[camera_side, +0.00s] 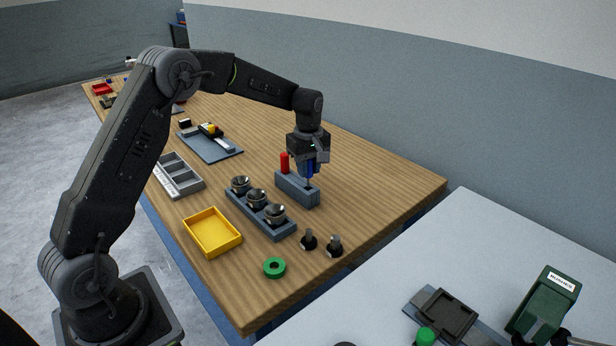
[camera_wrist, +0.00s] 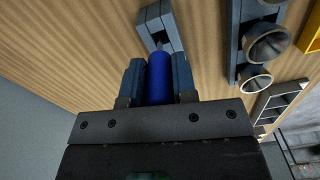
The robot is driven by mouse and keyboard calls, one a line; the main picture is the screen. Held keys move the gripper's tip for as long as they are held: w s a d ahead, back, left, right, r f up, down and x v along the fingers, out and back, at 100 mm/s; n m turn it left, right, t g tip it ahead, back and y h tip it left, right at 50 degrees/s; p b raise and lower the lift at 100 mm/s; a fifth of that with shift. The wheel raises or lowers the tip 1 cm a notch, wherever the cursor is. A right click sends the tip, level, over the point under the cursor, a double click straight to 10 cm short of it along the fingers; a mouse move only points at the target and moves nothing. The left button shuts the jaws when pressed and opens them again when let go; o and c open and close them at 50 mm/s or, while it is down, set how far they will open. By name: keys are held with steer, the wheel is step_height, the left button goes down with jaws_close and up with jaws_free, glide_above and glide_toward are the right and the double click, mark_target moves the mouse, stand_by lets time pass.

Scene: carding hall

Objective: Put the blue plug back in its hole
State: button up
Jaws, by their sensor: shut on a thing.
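My gripper (camera_side: 308,168) is shut on the blue plug (camera_side: 310,171). In the wrist view the plug (camera_wrist: 159,78) stands between the two fingers of my gripper (camera_wrist: 159,82). The grey-blue block (camera_side: 297,188) is directly below, on the wooden table. The lower end of the blue plug is at or just over the block's near right end; I cannot tell whether it has entered a hole. A red plug (camera_side: 284,162) stands upright at the block's other end. The block also shows beyond the plug in the wrist view (camera_wrist: 147,36), where the plug hides part of it.
A rack with metal cups (camera_side: 290,231) stands just in front of the block. Two dark knobbed pieces (camera_side: 308,240), a green ring (camera_side: 274,268), a yellow tray (camera_side: 211,253) and a grey compartment tray (camera_side: 180,176) lie nearby. The table right of the block is clear.

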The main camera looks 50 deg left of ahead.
steer(key=shift+f, duration=1.5)
steer(key=shift+f, duration=0.3)
steer(key=o, duration=0.9)
